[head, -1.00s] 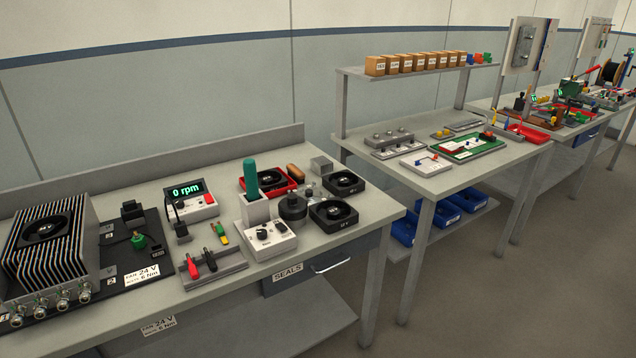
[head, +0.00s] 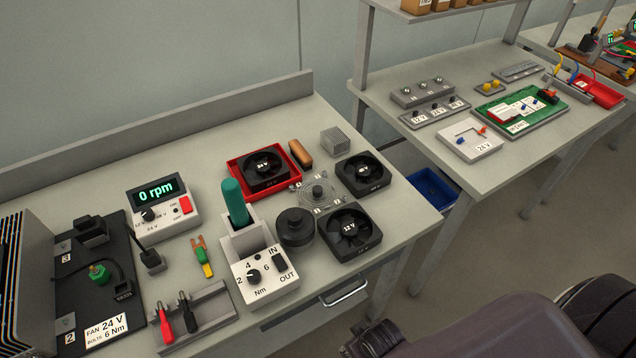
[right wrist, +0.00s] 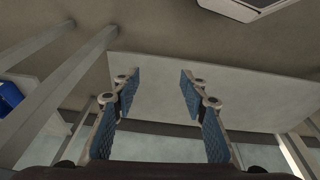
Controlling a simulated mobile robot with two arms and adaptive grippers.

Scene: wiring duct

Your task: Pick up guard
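The guard (head: 317,193) looks like a round wire fan guard. It lies on the grey bench among the fans, right of the black round knob-like part (head: 295,228) and left of a black fan (head: 360,174). A 12 V fan (head: 348,233) is just in front of it. My right gripper (right wrist: 158,80) is open and empty in the right wrist view, with its two blue-padded fingers apart. The guard does not show in that view. My left gripper is in neither current view.
A red tray (head: 237,172) holds a fan, with a brown-handled piece (head: 300,153) and a finned block (head: 335,142) beside it. A white torque unit (head: 265,276) with a green-handled tool (head: 235,203) stands left of the guard.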

